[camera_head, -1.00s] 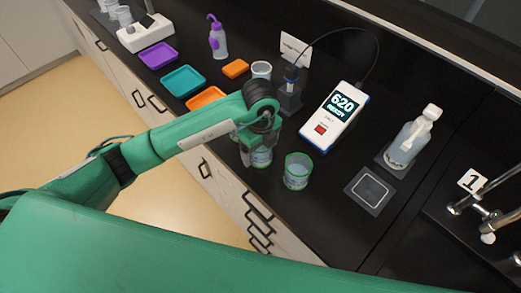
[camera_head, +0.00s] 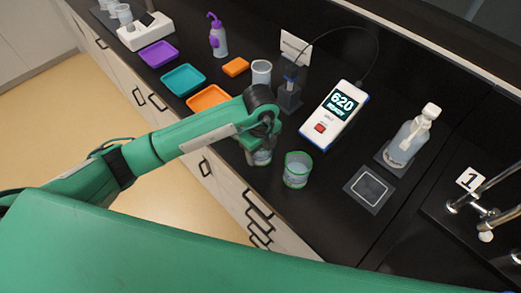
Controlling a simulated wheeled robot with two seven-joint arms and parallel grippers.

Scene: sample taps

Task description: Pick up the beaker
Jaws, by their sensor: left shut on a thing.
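My left gripper (camera_head: 258,150) points down near the counter's front edge, and its fingers are mostly hidden by my arm and wrist. It is shut on a clear beaker (camera_head: 262,158), of which only a small part shows below the wrist. I cannot tell whether this beaker still touches the counter. A second clear beaker with a green rim (camera_head: 297,170) stands upright on the counter just to the right, apart from the gripper. My right gripper is not in view.
A meter reading 620 (camera_head: 335,113) lies behind the beakers. Orange (camera_head: 209,99), teal (camera_head: 183,80) and purple (camera_head: 158,54) trays line the left. A grey-white cup (camera_head: 261,72) stands behind my wrist.

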